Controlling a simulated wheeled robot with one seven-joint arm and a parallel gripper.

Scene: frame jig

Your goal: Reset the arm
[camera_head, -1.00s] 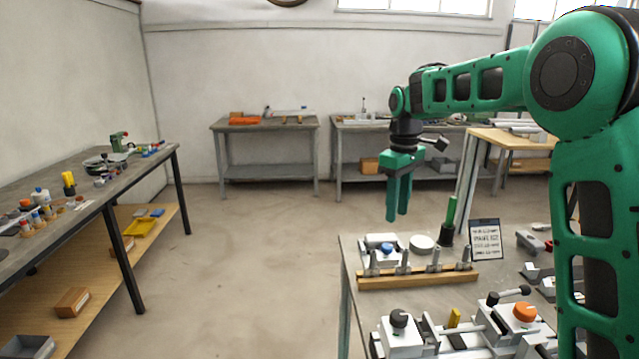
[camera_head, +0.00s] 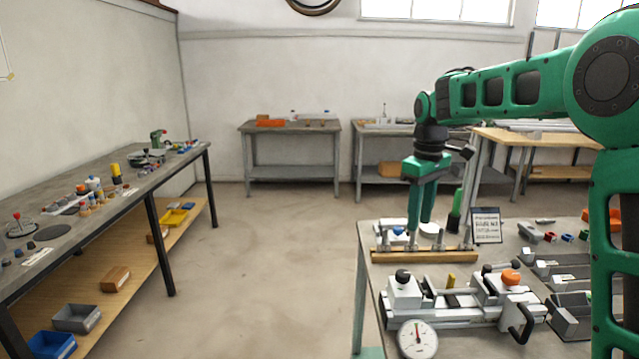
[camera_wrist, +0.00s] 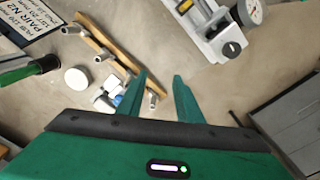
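My green arm comes in from the right of the head view and bends down at the wrist. My gripper (camera_head: 421,228) points down above the back left part of the jig table (camera_head: 372,283). In the head view its fingers overlap the wooden peg rail (camera_head: 400,257).
A clamp jig with black and orange knobs (camera_head: 510,277) and a dial gauge (camera_head: 417,339) occupy the table front. A sign (camera_head: 487,226) and a green-handled tool (camera_head: 455,210) stand behind. A workbench (camera_head: 50,228) is at left; open floor (camera_head: 280,270) lies between.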

